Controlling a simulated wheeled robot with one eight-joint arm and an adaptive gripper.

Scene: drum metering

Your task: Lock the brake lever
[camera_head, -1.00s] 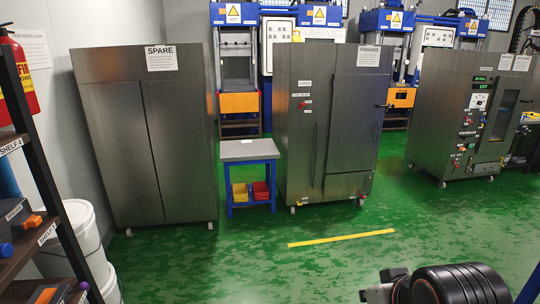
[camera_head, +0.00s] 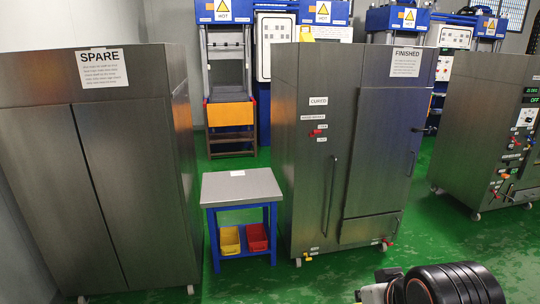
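A steel cabinet labelled FINISHED (camera_head: 305,190) stands at centre right on small casters. A small yellow lever (camera_head: 308,257) sits at its lower left front, under a tiny label. A small red lever (camera_head: 388,243) sits at its lower right. The labels beside them are too small to read, so I cannot tell which is the brake lever. Another red handle (camera_head: 316,132) is higher on the front, beside small labels. A dark ribbed part of my arm shows at the bottom right; my gripper's fingers are not in view.
A SPARE cabinet (camera_head: 130,190) stands at left. A blue table (camera_head: 243,187) with a yellow bin (camera_head: 230,240) and a red bin (camera_head: 257,237) stands between the cabinets. A control cabinet (camera_head: 480,130) is at right. Some green floor (camera_head: 335,280) is clear in front.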

